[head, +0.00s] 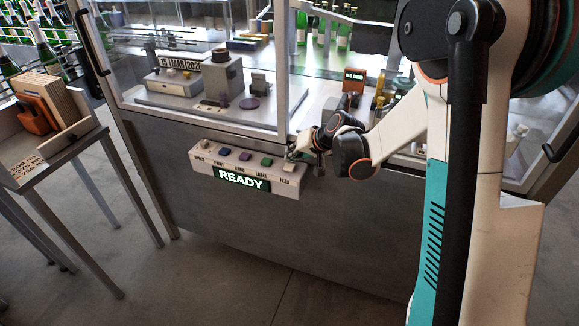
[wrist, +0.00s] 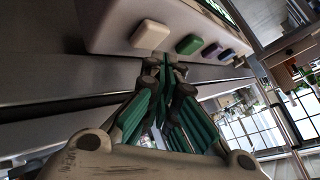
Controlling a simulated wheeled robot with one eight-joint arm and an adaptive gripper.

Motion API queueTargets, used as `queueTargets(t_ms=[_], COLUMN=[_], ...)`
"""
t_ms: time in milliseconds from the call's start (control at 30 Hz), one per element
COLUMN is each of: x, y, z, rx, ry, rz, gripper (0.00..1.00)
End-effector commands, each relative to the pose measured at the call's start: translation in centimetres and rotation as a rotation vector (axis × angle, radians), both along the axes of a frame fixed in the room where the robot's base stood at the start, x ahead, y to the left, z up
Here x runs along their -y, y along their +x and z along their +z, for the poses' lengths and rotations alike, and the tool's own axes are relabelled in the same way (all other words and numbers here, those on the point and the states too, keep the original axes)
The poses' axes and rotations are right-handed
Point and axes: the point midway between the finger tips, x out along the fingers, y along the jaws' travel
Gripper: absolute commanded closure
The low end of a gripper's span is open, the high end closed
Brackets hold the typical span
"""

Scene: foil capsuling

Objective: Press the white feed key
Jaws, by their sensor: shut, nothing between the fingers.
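The white feed key (head: 288,167) is at the right end of the key panel (head: 205,180), above the FEED label. In the wrist view the white key (wrist: 149,34) is plain to see just past my fingertips, slightly to their left. My gripper (wrist: 166,66) is shut and empty, its fingers pointing up at the panel. The tips are close to the white key; I cannot tell whether they touch it. In the head view my gripper (head: 299,152) is at the panel's right end, near the key, its tips small and partly hidden by the wrist.
A green key (head: 267,162), a purple key (head: 245,156) and other controls sit left of the white key. The green READY display (head: 241,179) is lit below. A glazed machine cabinet (head: 200,60) stands behind. A side table (head: 45,165) is at the left; the floor in front is clear.

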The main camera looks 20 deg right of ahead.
Motion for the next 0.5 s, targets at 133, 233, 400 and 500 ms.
queueTargets(t_ms=[133,233,400,500], x=[0.0,0.0,0.0,0.01], y=[0.0,-0.01,-0.01,-0.02], z=[0.0,-0.11,-0.71,-0.91], rx=[0.0,0.0,0.0,0.0], ry=[0.0,0.0,0.0,0.0], rz=[0.0,0.0,0.0,0.0], gripper=[1.0,1.0,1.0,1.0])
